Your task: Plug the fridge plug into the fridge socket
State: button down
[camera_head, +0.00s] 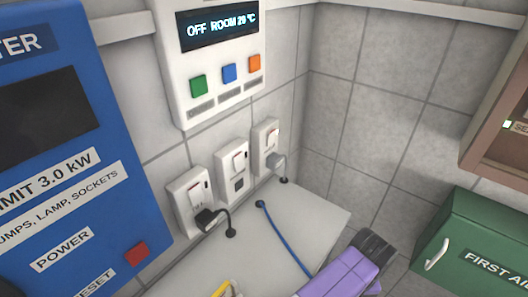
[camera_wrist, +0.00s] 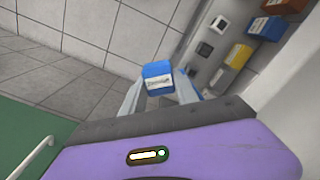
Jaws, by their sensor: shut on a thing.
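A blue plug (camera_wrist: 158,78) with a white label sits between the fingertips of my gripper (camera_wrist: 159,88) in the wrist view; the label is too small to read. My gripper is shut on it. In the head view my purple gripper body (camera_head: 345,280) is at the bottom, and the fingers and plug are hidden. A blue cable (camera_head: 282,235) runs from a hole in the white counter towards my gripper. The middle wall socket (camera_head: 236,178) has no plug in it. I cannot read which socket is the fridge's.
A black plug (camera_head: 206,218) is in the left socket and a grey plug (camera_head: 275,161) in the right one. The white counter (camera_head: 310,210) lies below them. A control panel (camera_head: 215,60) hangs above, a blue meter (camera_head: 70,150) stands left, and a green first-aid box (camera_head: 475,245) is right.

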notch_tip(320, 180, down, 6)
jog(key=b, duration=0.4)
jog(key=shift+b, duration=0.4)
jog(key=shift+d, duration=0.1)
dwell(0.3)
